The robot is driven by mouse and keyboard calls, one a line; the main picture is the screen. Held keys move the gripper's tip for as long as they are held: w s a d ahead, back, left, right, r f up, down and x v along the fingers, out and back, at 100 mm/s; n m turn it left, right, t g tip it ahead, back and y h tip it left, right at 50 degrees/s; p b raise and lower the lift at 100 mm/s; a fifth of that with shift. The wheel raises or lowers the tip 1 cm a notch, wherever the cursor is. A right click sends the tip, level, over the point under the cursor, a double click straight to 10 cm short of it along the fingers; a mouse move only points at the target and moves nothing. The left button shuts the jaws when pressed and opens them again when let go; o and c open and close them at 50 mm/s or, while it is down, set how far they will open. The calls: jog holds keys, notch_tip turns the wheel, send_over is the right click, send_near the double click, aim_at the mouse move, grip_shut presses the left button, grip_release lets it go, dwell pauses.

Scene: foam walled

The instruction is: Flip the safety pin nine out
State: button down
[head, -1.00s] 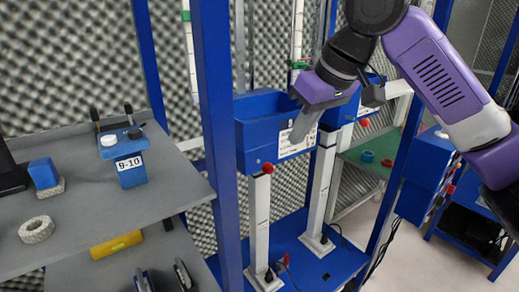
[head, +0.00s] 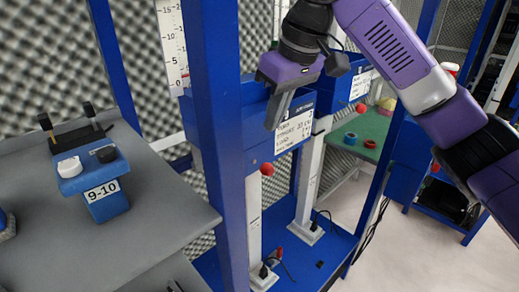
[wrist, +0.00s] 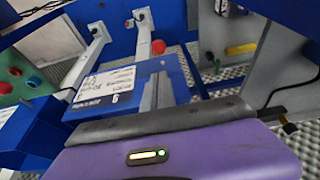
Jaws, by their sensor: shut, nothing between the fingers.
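A blue box labelled 9-10 (head: 97,200) stands on the grey shelf at the left of the head view. A white round piece (head: 69,167) and a black one (head: 105,154) sit on its top. Behind them, two upright posts with black heads rise, a left one (head: 45,122) and a right one (head: 89,109). I cannot tell which part is safety pin nine. My gripper (head: 272,126) is shut and empty, well to the right of this box, in front of another blue box. In the wrist view my fingers (wrist: 158,92) point at a labelled blue box.
A blue upright (head: 215,130) stands between the grey shelf (head: 160,215) and my gripper. The blue box with a white label (head: 296,128) is close behind my fingers. A red knob (head: 267,169) is below it. The front of the grey shelf is bare.

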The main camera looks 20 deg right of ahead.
aim_at(262, 152)
jog(key=shift+f, duration=0.1)
jog(key=p+x, duration=0.1)
jog(key=x, duration=0.9)
